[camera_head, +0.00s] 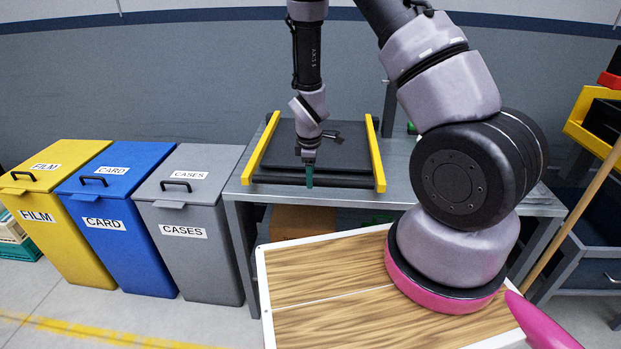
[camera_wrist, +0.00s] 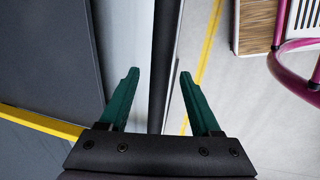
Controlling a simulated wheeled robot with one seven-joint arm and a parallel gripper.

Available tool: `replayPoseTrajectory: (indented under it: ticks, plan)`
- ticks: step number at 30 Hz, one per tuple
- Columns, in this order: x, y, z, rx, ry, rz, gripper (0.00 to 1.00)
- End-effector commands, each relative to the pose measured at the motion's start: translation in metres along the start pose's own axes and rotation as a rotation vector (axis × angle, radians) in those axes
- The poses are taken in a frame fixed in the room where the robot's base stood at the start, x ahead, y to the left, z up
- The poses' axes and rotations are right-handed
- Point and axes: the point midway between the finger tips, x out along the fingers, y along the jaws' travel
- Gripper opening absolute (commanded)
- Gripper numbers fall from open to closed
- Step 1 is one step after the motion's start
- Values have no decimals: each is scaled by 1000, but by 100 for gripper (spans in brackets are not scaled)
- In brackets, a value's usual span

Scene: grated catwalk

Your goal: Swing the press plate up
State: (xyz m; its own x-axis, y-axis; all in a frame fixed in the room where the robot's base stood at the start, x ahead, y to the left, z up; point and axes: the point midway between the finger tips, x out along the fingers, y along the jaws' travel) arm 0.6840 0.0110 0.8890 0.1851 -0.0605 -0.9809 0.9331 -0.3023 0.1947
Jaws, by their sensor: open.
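The press plate (camera_head: 335,146) is a flat dark plate lying level on the grey metal table, between two yellow side rails (camera_head: 376,155). A dark bar (camera_head: 345,181) runs along its front edge. In the wrist view the plate (camera_wrist: 50,45) fills the left side and the bar (camera_wrist: 166,45) runs upright in the picture. My gripper (camera_head: 309,184) points down at the front bar, left of its middle. Its green fingers (camera_wrist: 158,77) are open, one on each side of the bar in the wrist view. I cannot tell how deep the bar sits between them.
Yellow (camera_head: 55,205), blue (camera_head: 115,215) and grey (camera_head: 190,225) lidded bins stand left of the table (camera_head: 235,188). A wood-topped board (camera_head: 300,270) lies in front. A yellow crate (camera_head: 590,125) and a wooden pole (camera_head: 590,190) are at the right. Floor is clear at lower left.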

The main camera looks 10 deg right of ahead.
Motion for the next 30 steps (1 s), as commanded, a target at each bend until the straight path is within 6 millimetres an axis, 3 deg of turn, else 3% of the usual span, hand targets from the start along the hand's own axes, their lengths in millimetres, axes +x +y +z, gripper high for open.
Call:
replayPoseTrajectory:
  ticks: [4,14,19,26,30]
  plan:
    - [14,-1,0,1,-1,-1,64]
    - [17,0,0,0,1,0,64]
    - [17,0,0,1,1,0,3]
    - [14,1,0,2,1,-3,0]
    - [3,6,0,3,3,-21,0]
